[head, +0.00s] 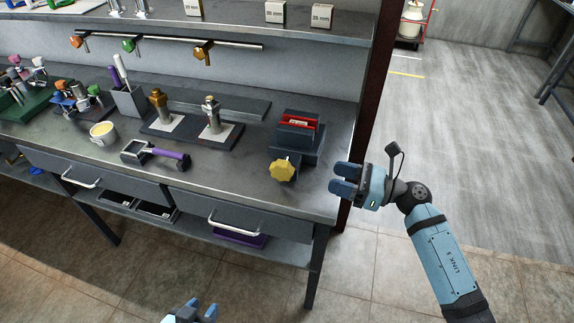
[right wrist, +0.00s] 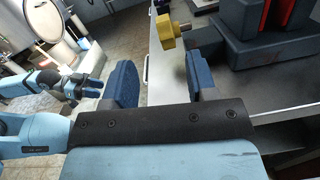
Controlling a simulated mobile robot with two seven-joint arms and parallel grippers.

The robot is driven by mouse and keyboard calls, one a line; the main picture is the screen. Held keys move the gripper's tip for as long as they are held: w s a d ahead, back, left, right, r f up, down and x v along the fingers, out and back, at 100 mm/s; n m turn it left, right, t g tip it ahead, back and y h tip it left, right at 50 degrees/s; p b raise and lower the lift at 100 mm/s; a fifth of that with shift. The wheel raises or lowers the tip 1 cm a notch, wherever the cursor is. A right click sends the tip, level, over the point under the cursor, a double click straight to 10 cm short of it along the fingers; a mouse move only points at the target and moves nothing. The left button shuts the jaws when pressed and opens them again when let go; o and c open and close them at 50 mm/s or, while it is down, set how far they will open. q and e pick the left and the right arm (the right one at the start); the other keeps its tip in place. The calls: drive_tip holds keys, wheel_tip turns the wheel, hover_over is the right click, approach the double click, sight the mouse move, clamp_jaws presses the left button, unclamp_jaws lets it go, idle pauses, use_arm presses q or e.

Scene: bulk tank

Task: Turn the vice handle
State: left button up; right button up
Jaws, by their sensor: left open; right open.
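The vice (head: 297,138) is a dark block with red jaws at the right end of the workbench. Its handle (head: 284,170) is a yellow lobed knob on the front, facing the bench's front edge. In the right wrist view the yellow handle (right wrist: 179,40) is beyond the fingers, between their lines, with the vice (right wrist: 262,45) to the right. My right gripper (head: 346,180) is open and empty, right of the handle and apart from it; its fingers show in the right wrist view (right wrist: 160,85). My left gripper (head: 198,312) is at the bottom edge, open, mostly cut off.
The workbench (head: 240,185) holds a purple-handled tool (head: 157,154), a cup (head: 103,132) and a dark plate with brass fittings (head: 190,127). Drawers with handles (head: 233,225) run under its front edge. A dark red post (head: 374,90) stands behind my right gripper.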

sight(281, 162)
drive_tip(key=shift+w+f+n+g, duration=0.3)
drive_tip(key=shift+w+n+g, duration=0.25)
drive_tip(key=shift+n, duration=0.25)
drive_tip(key=shift+a, duration=0.2)
drive_tip(key=p+x, duration=0.1)
drive_tip(key=x, duration=1.1)
drive_tip(key=shift+f, duration=0.1)
use_arm(q)
drive_tip(key=shift+d+r, duration=0.1)
drive_tip(key=shift+r, duration=0.25)
use_arm(e)
drive_tip(key=shift+w+a, duration=0.2)
drive_tip(key=shift+a, duration=0.4)
